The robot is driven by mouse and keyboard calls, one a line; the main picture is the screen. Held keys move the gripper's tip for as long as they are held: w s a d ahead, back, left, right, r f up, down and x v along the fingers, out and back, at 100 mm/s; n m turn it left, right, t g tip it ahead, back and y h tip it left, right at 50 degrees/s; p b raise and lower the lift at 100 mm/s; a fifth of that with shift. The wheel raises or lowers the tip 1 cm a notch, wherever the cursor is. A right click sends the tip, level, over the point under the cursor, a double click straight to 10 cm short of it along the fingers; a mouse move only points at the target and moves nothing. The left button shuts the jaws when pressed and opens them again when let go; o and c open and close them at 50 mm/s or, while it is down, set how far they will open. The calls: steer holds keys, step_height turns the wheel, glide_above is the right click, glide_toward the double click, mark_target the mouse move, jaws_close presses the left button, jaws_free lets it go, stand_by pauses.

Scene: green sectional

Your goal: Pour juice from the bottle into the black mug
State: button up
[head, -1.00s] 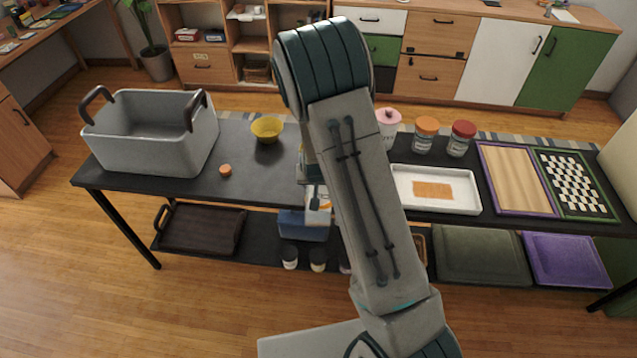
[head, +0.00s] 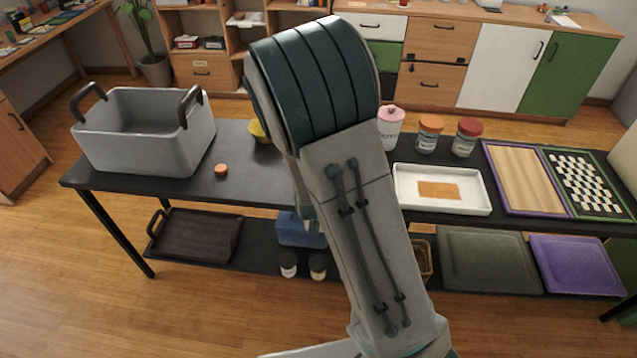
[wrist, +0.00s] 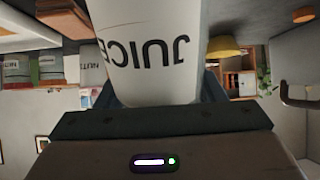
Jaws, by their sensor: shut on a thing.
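The white juice bottle (wrist: 150,50), with JUICE in dark letters, fills the middle of the wrist view. My gripper (wrist: 157,92) is shut on it, a dark finger on either side. The lettering and the room both appear upside down there, so the bottle looks roughly upright. In the head view my arm hides the gripper and bottle. I cannot make out the black mug in either view. A small orange cap (head: 221,170) lies on the dark table (head: 250,178), left of my arm.
A yellow bowl (head: 258,131) is partly behind my arm. A grey bin (head: 150,145) stands at the table's left end. Right of my arm are a pink-lidded canister (head: 390,130), two jars (head: 429,135) (head: 467,138), a white tray (head: 442,205) and a checkered board (head: 583,182).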

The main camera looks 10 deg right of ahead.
steer(key=shift+s+r+t, duration=0.1)
steer(key=shift+r+t, duration=0.1)
steer(key=shift+t, duration=0.1)
steer(key=b, duration=0.1)
steer(key=t+b, duration=0.1)
steer(key=shift+s+a+f+b, duration=0.1)
steer(key=shift+s+b, duration=0.2)
steer(key=shift+b, duration=0.05)
steer(key=shift+s+a+r+t+h+b, duration=0.1)
steer(key=shift+s+r+t+h+b, duration=0.4)
steer(key=shift+b, duration=0.7)
steer(key=shift+w+t+b, duration=0.2)
steer(key=shift+t+b, duration=0.1)
steer(key=shift+b, duration=0.85)
steer(key=shift+s+r+b, duration=0.1)
steer(key=shift+b, duration=0.5)
steer(key=shift+s+t+b, duration=0.1)
steer(key=shift+t+b, duration=0.2)
steer(key=shift+b, duration=0.8)
